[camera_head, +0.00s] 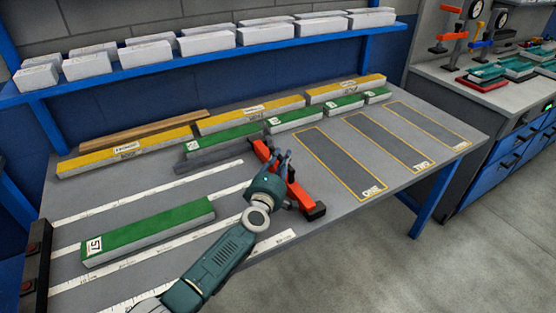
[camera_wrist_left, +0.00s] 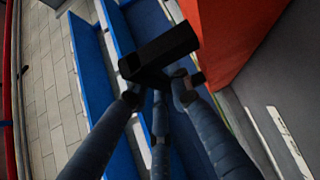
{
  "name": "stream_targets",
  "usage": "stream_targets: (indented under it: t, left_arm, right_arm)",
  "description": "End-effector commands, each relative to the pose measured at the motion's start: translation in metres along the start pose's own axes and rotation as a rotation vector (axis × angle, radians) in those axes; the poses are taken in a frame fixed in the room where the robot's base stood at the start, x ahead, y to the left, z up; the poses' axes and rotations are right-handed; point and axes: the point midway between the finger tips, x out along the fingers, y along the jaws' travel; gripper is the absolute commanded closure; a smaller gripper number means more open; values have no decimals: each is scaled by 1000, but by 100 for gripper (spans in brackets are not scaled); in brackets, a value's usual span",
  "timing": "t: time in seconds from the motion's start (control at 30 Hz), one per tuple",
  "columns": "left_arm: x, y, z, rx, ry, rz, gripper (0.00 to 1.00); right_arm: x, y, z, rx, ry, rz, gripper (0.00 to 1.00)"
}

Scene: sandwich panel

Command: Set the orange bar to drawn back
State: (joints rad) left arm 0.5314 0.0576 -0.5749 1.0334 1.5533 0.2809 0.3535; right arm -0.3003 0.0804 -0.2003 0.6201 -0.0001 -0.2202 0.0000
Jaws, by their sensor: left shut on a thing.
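The orange bar (camera_head: 303,198) lies across the table between the white measuring strips and the yellow-outlined areas. Its near end carries a dark block. In the left wrist view its orange-red side (camera_wrist_left: 238,38) fills the upper right. My left gripper (camera_head: 282,160) is at the middle of the bar. In the left wrist view its fingers (camera_wrist_left: 160,88) are closed around a black handle (camera_wrist_left: 165,50) that stands beside the orange side. The fingers partly hide the handle, and in the head view the hand covers part of the bar. My right gripper is not in view.
A green block marked 57 (camera_head: 150,232) lies left of my arm, near a dark end stop (camera_head: 37,265). Yellow blocks (camera_head: 250,115) and more green blocks (camera_head: 222,138) line the back. The outlined areas (camera_head: 340,160) at right are empty. White boxes (camera_head: 207,42) fill the shelf above.

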Motion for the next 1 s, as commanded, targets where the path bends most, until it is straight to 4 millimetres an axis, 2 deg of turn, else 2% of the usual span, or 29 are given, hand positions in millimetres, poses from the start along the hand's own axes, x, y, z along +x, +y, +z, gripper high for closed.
stream_targets:
  t: [0.1, 0.13, 0.2, 0.23, 0.53, 0.67, 0.77, 1.0]
  left_arm:
    - [0, 1, 5, -7, -8, 0, 100]
    - [0, 1, 5, -7, -8, 1, 77]
    - [0, 1, 5, -7, -7, 1, 63]
    - [0, 1, 4, -6, -7, 1, 60]
    - [-1, 0, 2, -4, -2, 0, 60]
    - [-9, -1, 3, -7, -3, -2, 60]
    - [-23, -2, 4, -11, -4, -2, 60]
    - [-69, 0, 2, -5, -4, 1, 60]
  right_arm:
    - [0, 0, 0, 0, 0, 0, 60]
    - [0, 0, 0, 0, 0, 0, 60]
    - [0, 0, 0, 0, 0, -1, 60]
    - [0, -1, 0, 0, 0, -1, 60]
    - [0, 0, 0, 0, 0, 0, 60]
    - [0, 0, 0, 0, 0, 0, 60]
    - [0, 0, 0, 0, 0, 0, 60]
    - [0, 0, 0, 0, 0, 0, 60]
